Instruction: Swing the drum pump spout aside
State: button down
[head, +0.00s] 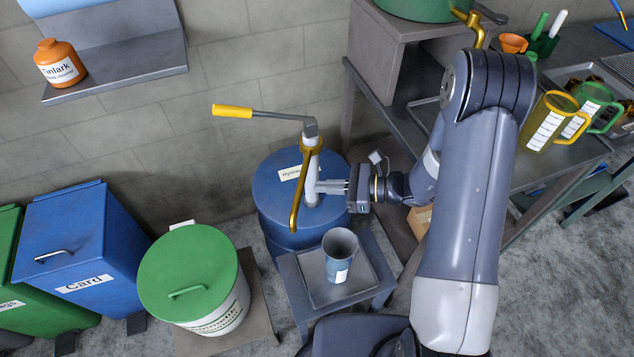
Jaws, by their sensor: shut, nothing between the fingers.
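The drum pump (310,165) stands on the blue drum (278,215), with a grey upright body and a crank handle with a yellow grip (232,111) reaching left. Its brass spout (299,192) comes off a yellow collar and slopes down to the front left, its lower end in front of the drum's side. My gripper (322,187) comes in from the right, level, just right of the spout and at the pump's grey body. Its fingers are shut with nothing between them. I cannot tell whether the fingertips touch the pump or spout.
A blue-grey cup (341,252) stands on a small grey stand (305,317) in front of the drum. A green-lidded bin (190,277) and a blue card bin (72,245) are at left. A workbench (400,118) with jugs (553,122) is at right.

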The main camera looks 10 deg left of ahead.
aim_at(299, 186)
jog(key=shift+x, duration=1.25)
jog(key=b+x, duration=0.2)
jog(key=x, duration=0.1)
jog(key=shift+s+a+r+b, duration=0.1)
jog(key=shift+s+a+b, duration=0.2)
jog(key=shift+s+b, duration=0.1)
jog(key=shift+w+a+r, duration=0.1)
jog(key=shift+a, duration=0.2)
jog(key=shift+r, duration=0.1)
